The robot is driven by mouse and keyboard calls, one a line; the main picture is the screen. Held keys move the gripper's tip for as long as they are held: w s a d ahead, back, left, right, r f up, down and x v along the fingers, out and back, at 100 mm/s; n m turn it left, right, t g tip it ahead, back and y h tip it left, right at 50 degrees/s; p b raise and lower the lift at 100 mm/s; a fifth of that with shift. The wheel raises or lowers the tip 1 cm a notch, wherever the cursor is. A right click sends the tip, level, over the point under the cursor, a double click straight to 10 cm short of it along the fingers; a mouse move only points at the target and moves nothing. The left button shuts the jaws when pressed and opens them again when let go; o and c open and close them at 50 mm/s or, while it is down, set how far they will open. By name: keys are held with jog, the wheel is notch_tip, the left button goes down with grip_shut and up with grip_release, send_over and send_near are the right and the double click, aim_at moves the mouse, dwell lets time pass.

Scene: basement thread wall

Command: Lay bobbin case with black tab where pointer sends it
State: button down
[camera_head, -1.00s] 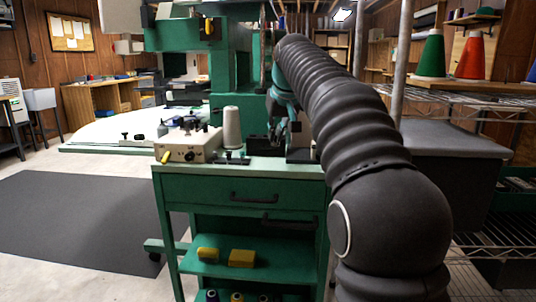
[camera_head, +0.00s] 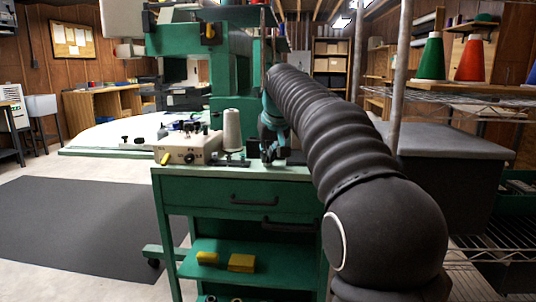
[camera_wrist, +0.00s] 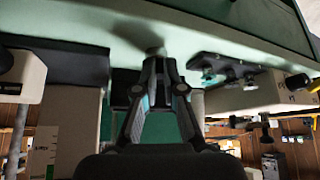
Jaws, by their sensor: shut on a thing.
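My gripper (camera_head: 269,154) is low over the green cart's top (camera_head: 290,172), right of the white thread cone (camera_head: 232,130). In the wrist view my gripper (camera_wrist: 154,56) has its fingers closed together on a small grey rounded piece (camera_wrist: 155,50), which seems to be the bobbin case. It is mostly hidden by the fingertips, and its tab colour cannot be made out. A dark plate with small metal parts (camera_wrist: 218,66) lies to the right of the fingers. The cream box with knobs (camera_head: 188,147) stands on the cart's left. I cannot make out a pointer's direction.
In the wrist view a black block (camera_wrist: 60,66) and a white body (camera_wrist: 20,78) stand left of the fingers. The green machine (camera_head: 195,40) rises behind the cart. Yellow blocks (camera_head: 241,262) lie on the lower shelf. A wire rack (camera_head: 470,210) stands at right.

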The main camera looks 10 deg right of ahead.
jog(key=c, duration=1.3)
grip_release()
jog(key=shift+p+v, duration=1.3)
jog(key=shift+v, duration=4.8)
jog(key=shift+r, duration=0.1)
jog(key=shift+m+g+h, duration=0.3)
jog(key=shift+m+g, duration=0.1)
jog(key=shift+m, duration=0.1)
jog(key=s+f, duration=0.9)
jog(key=s, duration=0.2)
jog(key=s+f, duration=1)
jog(key=s, duration=0.1)
jog(key=s+f, duration=1)
jog(key=shift+s+a, duration=0.2)
jog(key=shift+s, duration=0.2)
